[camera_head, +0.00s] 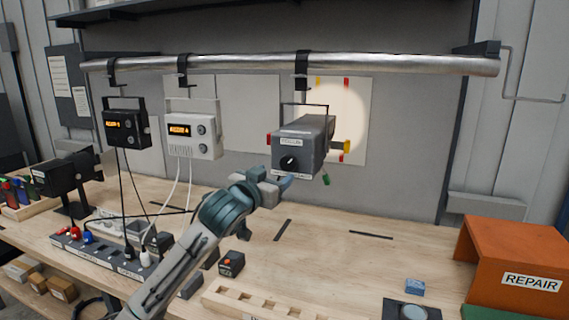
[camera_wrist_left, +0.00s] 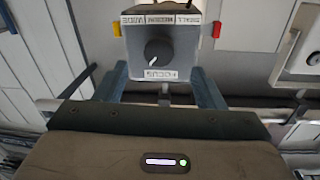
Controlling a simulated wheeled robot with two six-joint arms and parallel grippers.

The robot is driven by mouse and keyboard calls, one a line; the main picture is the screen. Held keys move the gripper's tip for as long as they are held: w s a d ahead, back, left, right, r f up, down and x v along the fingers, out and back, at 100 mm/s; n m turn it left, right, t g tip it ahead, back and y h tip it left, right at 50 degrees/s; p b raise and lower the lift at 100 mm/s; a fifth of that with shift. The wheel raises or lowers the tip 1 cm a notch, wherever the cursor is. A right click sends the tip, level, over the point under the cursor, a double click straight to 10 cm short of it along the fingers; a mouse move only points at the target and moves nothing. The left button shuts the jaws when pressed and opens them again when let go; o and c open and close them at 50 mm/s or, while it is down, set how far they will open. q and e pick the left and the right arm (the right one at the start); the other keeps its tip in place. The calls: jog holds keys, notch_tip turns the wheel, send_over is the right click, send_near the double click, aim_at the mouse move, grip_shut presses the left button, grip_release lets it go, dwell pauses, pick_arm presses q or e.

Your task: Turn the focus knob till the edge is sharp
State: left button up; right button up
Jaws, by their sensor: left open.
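A grey box-shaped lamp (camera_head: 304,137) hangs by a bracket from the metal pipe, with a black focus knob (camera_head: 289,162) on its near face. The knob also shows in the left wrist view (camera_wrist_left: 159,52), above a label that reads FOCUS in mirrored or inverted letters. My left gripper (camera_head: 284,181) is just below the lamp's front. In the left wrist view its fingers (camera_wrist_left: 165,88) are apart, with the knob beyond them, untouched. My right gripper is not in view.
The metal pipe (camera_head: 230,65) runs above the bench and also carries a black unit (camera_head: 125,128) and a white unit (camera_head: 193,136) with cables. A slotted wooden rack (camera_head: 262,304) and an orange REPAIR bin (camera_head: 515,262) stand on the bench. The bench middle-right is mostly clear.

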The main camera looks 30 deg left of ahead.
aim_at(286, 166)
pick_arm(q)
jog(key=w, duration=0.1)
jog(key=w+p, duration=0.1)
jog(key=w, duration=0.1)
jog(key=w+p, duration=0.1)
jog(key=w, duration=0.1)
jog(key=shift+w+a+r, duration=0.1)
jog(key=shift+w+a, duration=0.05)
jog(key=shift+a, duration=0.2)
jog(key=shift+w+a, duration=0.1)
jog(key=shift+w, duration=0.35)
